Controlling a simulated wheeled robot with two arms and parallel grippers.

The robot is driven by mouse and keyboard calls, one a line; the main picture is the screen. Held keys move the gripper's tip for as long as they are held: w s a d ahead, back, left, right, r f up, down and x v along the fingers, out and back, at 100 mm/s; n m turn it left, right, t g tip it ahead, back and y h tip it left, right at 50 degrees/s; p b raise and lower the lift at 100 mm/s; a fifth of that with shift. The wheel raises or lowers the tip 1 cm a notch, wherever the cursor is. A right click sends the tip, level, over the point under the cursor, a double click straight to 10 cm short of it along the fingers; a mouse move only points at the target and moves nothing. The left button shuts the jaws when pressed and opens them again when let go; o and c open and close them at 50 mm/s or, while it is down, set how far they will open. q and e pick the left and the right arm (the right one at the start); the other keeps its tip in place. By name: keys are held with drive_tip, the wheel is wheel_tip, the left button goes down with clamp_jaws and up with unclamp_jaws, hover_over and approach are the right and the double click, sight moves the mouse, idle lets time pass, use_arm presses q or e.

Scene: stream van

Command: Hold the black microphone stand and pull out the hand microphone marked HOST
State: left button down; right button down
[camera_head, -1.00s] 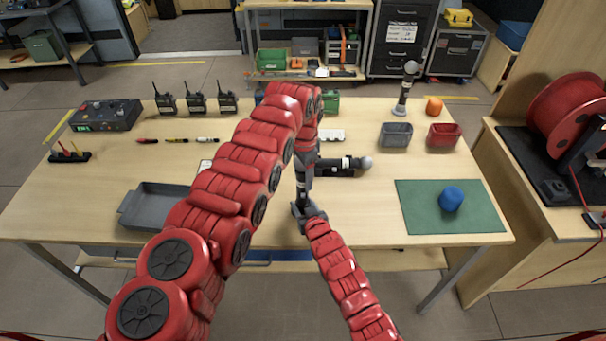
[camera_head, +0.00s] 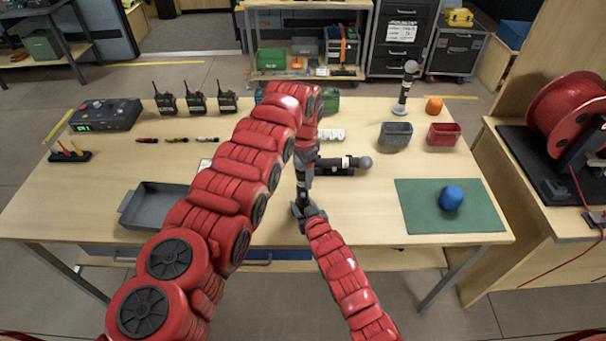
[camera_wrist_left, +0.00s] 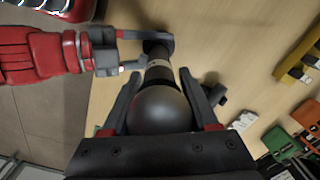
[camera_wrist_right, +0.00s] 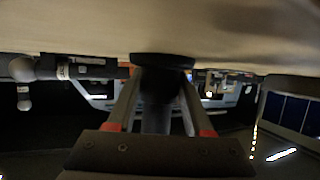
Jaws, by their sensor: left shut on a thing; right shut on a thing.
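My left gripper (camera_head: 304,172) points down over the front middle of the table. In the left wrist view it is shut on a hand microphone (camera_wrist_left: 160,108) with a round dark head, standing upright in line with the stand. No HOST marking is legible. My right gripper (camera_head: 308,212) is lower, just below the left one. In the right wrist view it is shut on the dark post of the black microphone stand (camera_wrist_right: 157,100), close to its round base (camera_wrist_right: 163,61). In the head view my arms hide most of the stand and the held microphone.
Another microphone (camera_head: 345,163) lies just right of my grippers, and one stands upright (camera_head: 406,88) at the back right. A grey tray (camera_head: 160,203) is at left. A green mat (camera_head: 420,215) with a blue ball (camera_head: 451,198) is at right. Grey (camera_head: 396,135) and red (camera_head: 444,134) bins stand behind.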

use_arm(q)
drive_tip(key=shift+r, duration=0.9)
use_arm(e)
drive_tip(key=shift+f, duration=0.15)
use_arm(q)
drive_tip(key=shift+r, duration=1.1)
drive_tip(key=shift+r, duration=0.4)
drive_tip(key=shift+r, duration=1.45)
use_arm(e)
drive_tip(key=shift+c, duration=1.1)
unclamp_jaws()
drive_tip(key=shift+s, duration=0.1)
